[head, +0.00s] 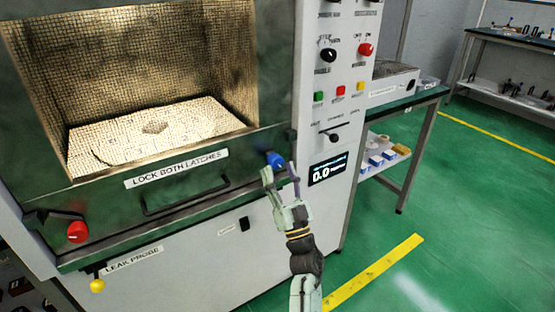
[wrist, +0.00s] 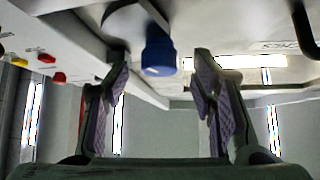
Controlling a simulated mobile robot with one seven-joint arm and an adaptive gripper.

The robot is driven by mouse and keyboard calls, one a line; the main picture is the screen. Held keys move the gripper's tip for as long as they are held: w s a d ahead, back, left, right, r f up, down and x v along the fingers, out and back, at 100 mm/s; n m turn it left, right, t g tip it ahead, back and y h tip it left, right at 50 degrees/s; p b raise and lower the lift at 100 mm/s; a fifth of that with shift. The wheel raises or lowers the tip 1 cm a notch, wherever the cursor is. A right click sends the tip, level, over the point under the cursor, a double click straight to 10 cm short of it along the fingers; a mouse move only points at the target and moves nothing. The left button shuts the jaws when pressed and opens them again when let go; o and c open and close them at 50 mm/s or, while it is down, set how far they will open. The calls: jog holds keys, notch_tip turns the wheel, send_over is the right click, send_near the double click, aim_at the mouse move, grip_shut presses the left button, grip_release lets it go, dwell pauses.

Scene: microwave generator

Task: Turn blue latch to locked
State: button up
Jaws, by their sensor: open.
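The blue latch knob (head: 275,159) is at the right end of the microwave door's lower frame in the head view. In the wrist view the blue knob (wrist: 159,56) shows upper centre, beyond and between the two fingers, on a dark bracket. My gripper (head: 281,174) is open and empty, just below and in front of the knob, with its fingers pointing up at it. In the wrist view my gripper's fingers (wrist: 163,85) are spread wide, and no contact with the knob is visible. The matching red latch knob (head: 77,232) is at the door's left end.
The door handle (head: 187,195) and a "LOCK BOTH LATCHES" label (head: 177,169) are left of the blue knob. A control panel (head: 340,100) with buttons and a display (head: 327,170) stands to its right. A yellow knob (head: 97,286) sits low left. Green floor (head: 450,215) is clear at right.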

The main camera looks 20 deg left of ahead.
aim_at(278, 166)
jog(key=shift+x, duration=1.5)
jog(key=c, duration=1.1)
jog(key=shift+c, duration=0.2)
